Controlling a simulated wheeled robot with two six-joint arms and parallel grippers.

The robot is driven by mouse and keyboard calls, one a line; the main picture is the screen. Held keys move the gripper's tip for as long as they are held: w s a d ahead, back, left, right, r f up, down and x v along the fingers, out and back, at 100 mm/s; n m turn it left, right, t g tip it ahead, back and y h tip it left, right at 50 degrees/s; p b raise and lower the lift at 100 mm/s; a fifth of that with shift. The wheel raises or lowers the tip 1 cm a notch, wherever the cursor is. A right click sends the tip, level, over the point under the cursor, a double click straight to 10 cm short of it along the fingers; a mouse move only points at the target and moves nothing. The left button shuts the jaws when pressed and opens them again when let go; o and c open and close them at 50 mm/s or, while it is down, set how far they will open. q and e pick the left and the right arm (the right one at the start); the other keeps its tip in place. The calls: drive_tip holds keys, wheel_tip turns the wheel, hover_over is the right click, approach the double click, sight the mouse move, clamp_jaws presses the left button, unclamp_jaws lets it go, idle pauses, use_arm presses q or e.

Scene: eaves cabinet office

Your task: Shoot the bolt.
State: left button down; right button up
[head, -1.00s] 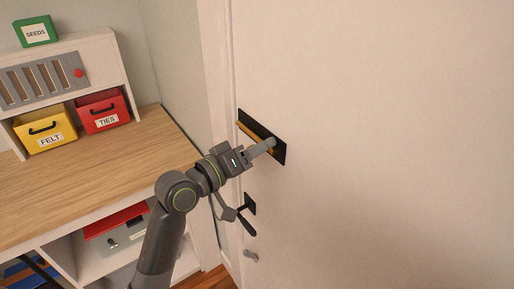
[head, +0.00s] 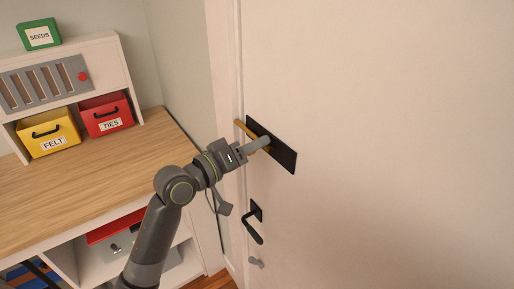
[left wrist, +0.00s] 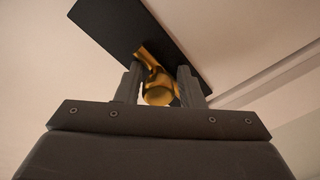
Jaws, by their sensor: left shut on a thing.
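A brass bolt (head: 241,126) sits on a black plate (head: 284,156) on the white door. Its free end sticks out past the plate's left edge, reaching the seam between door and frame. My left gripper (head: 262,143) is shut on the bolt's knob in front of the plate. In the left wrist view, the round golden knob (left wrist: 158,94) is between the two fingers of my left gripper (left wrist: 159,85), with the black plate (left wrist: 115,25) behind it. The fingers hide part of the bolt in the head view. My right gripper is not in view.
A black door handle (head: 253,226) and a small grey knob (head: 256,262) are below the plate. A wooden desk (head: 100,180) stands left, with yellow FELT (head: 48,134) and red TIES (head: 107,114) boxes. A green SEEDS box (head: 39,35) tops the shelf.

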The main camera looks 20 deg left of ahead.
use_arm(q)
drive_tip(key=shift+r, duration=0.1)
drive_tip(key=c, duration=1.3)
unclamp_jaws()
drive_tip(key=shift+c, duration=0.2)
drive_tip(key=shift+o, duration=0.8)
drive_tip(key=shift+w+a, duration=0.1)
drive_tip(key=shift+a, duration=0.05)
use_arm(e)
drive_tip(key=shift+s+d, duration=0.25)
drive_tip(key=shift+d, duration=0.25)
use_arm(q)
drive_tip(key=p+v, duration=0.1)
drive_tip(key=v, duration=1.6)
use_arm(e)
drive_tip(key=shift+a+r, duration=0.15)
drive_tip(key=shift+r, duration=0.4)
use_arm(q)
drive_tip(key=shift+a+f, duration=0.1)
drive_tip(key=shift+f, duration=0.1)
